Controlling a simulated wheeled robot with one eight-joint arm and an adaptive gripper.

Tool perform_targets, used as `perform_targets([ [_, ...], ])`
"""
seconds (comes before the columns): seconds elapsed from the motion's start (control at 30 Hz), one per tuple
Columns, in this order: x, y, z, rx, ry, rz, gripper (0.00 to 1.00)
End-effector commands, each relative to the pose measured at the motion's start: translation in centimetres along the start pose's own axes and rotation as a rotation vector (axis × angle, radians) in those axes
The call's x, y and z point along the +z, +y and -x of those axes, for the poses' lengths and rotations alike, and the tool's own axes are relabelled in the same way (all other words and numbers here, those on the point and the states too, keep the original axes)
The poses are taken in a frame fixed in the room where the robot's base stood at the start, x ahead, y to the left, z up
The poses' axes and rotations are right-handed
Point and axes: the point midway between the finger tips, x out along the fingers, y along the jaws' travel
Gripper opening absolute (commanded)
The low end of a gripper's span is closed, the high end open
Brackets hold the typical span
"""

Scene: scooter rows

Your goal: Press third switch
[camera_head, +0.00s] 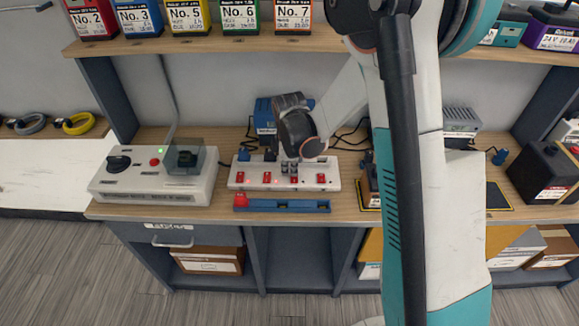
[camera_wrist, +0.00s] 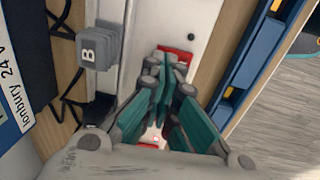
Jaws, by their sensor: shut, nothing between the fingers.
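A white switch panel (camera_head: 333,182) lies on the bench in the head view, with a row of several red switches along it. The third switch (camera_head: 294,181) from the left is just below my gripper (camera_head: 290,168), which is partly hidden by my arm. In the wrist view the panel (camera_wrist: 200,22) runs up the picture. My gripper (camera_wrist: 165,62) is shut and empty there, its fingertips overlapping a red switch (camera_wrist: 178,54). I cannot tell whether they touch it. Another red patch (camera_wrist: 153,140) shows between the finger links.
A grey plug marked B (camera_wrist: 100,48) stands beside the fingers. A blue tray (camera_head: 282,206) lies in front of the panel. A white control box (camera_head: 150,183) stands to the left. A shelf with numbered boxes (camera_head: 240,16) hangs above.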

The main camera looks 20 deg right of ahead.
Motion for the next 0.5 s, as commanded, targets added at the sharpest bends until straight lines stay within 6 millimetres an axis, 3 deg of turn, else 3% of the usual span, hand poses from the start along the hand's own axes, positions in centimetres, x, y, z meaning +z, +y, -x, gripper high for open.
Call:
perform_targets([
  [0.5, 0.0, 0.2, -0.8, -0.007, 0.000, 0.000, 0.00],
])
